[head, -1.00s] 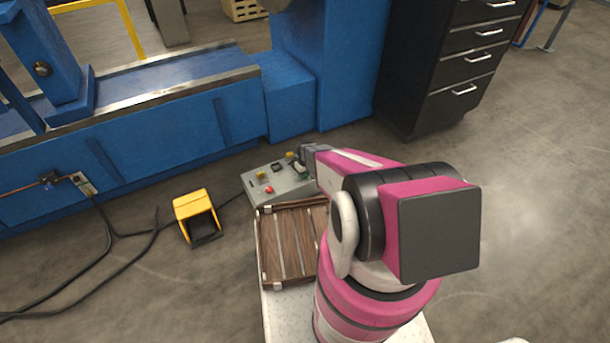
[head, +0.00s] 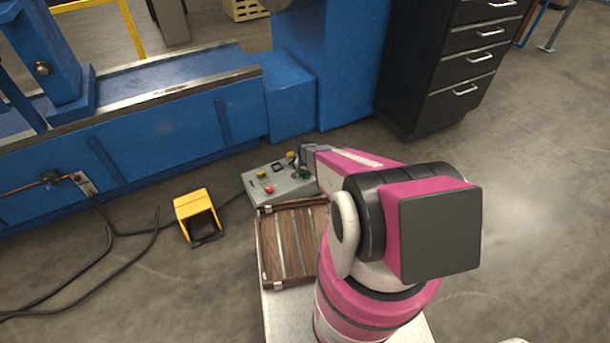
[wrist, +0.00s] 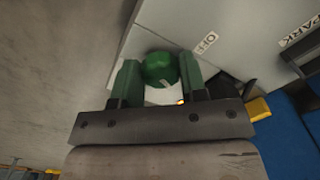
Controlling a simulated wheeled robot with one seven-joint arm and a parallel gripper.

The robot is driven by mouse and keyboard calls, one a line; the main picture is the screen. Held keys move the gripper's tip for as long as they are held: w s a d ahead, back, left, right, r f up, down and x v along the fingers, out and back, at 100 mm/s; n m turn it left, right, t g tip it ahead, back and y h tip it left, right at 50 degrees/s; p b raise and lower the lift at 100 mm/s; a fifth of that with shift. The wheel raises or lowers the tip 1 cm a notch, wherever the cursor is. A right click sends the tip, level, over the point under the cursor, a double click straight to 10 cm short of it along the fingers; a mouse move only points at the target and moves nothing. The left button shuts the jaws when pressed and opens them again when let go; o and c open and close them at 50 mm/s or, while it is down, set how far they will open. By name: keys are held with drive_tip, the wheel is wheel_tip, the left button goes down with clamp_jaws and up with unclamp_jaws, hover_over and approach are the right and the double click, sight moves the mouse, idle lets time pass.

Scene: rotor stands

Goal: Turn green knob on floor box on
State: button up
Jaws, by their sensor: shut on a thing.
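The grey floor box (head: 262,188) stands on the floor in front of the blue machine, with a red button (head: 269,189) and yellow knobs on its top. In the wrist view, the green knob (wrist: 160,67) sits between my gripper's (wrist: 158,84) two green-tipped fingers, which are shut on it. A white label lies beside the knob, and a pale mark shows on the knob's lower part. In the head view my gripper (head: 303,165) reaches down to the right end of the box and partly hides the knob.
A yellow foot pedal (head: 197,215) stands left of the box, with black cables running over the floor. My wooden-slatted deck is just in front of the box. The blue machine (head: 292,95) is behind it, and a black drawer cabinet (head: 435,75) is behind right.

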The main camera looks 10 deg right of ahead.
sight(305, 174)
drive_tip(key=shift+a+m, duration=0.1)
drive_tip(key=shift+m, duration=2.1)
drive_tip(key=o, duration=0.9)
wheel_tip(305, 174, up, 11)
drive_tip(key=shift+f, duration=0.1)
drive_tip(key=s+r+n, duration=0.3)
drive_tip(key=s+r, duration=0.4)
drive_tip(key=r, duration=0.3)
drive_tip(key=s+r+n, duration=0.4)
drive_tip(key=s+r, duration=0.3)
drive_tip(key=r, duration=0.3)
drive_tip(key=s+r+n, duration=0.3)
drive_tip(key=s+r, duration=0.4)
drive_tip(key=r, duration=0.3)
drive_tip(key=shift+d+n, duration=0.2)
drive_tip(key=shift+n, duration=0.1)
